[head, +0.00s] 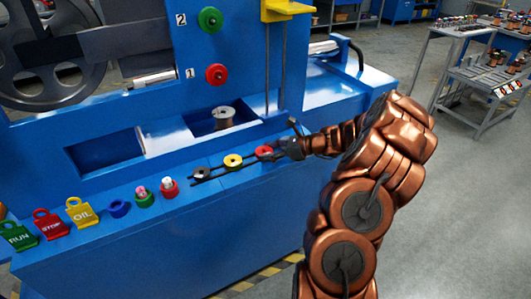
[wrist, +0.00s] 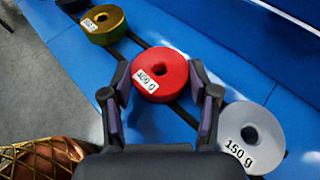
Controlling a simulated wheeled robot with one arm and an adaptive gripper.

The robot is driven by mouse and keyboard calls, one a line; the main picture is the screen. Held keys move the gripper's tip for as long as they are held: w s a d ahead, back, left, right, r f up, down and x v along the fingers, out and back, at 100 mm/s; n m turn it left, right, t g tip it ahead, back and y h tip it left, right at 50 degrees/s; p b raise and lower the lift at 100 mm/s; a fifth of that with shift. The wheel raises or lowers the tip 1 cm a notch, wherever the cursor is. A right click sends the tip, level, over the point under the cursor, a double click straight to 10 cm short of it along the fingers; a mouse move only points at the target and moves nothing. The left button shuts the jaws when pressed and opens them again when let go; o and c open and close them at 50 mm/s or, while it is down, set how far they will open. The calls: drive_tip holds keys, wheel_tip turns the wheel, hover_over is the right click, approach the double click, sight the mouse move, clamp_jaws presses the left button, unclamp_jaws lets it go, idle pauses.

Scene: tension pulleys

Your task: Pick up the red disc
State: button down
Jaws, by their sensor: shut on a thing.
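The red disc (wrist: 160,72) has a central hole and a white gram label. It also shows in the head view (head: 264,152) on the blue machine's front ledge, at the right of the row of discs. My gripper (wrist: 160,88) is shut on the red disc, one dark finger at each side of it. In the head view my gripper (head: 282,150) reaches it from the right and covers part of it. The disc lies flat, at or very close to the dark rail; I see no clear gap under it.
A yellow disc (wrist: 104,24) lies to the left and a grey disc marked 150 g (wrist: 252,136) lies close on the right. RUN, STOP and OIL tags (head: 80,212) line the ledge. A metal spool (head: 223,117) stands behind.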

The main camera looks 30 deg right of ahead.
sight(269, 152)
drive_tip(key=shift+r, duration=1.65)
drive_tip(key=shift+s+a+r, duration=0.1)
drive_tip(key=shift+s+r, duration=0.1)
drive_tip(key=shift+r, duration=0.1)
drive_tip(key=s+a+r, duration=0.1)
drive_tip(key=s+a, duration=0.8)
drive_tip(key=s, duration=0.3)
drive_tip(key=shift+s, duration=0.3)
drive_tip(key=shift+w+r, duration=0.1)
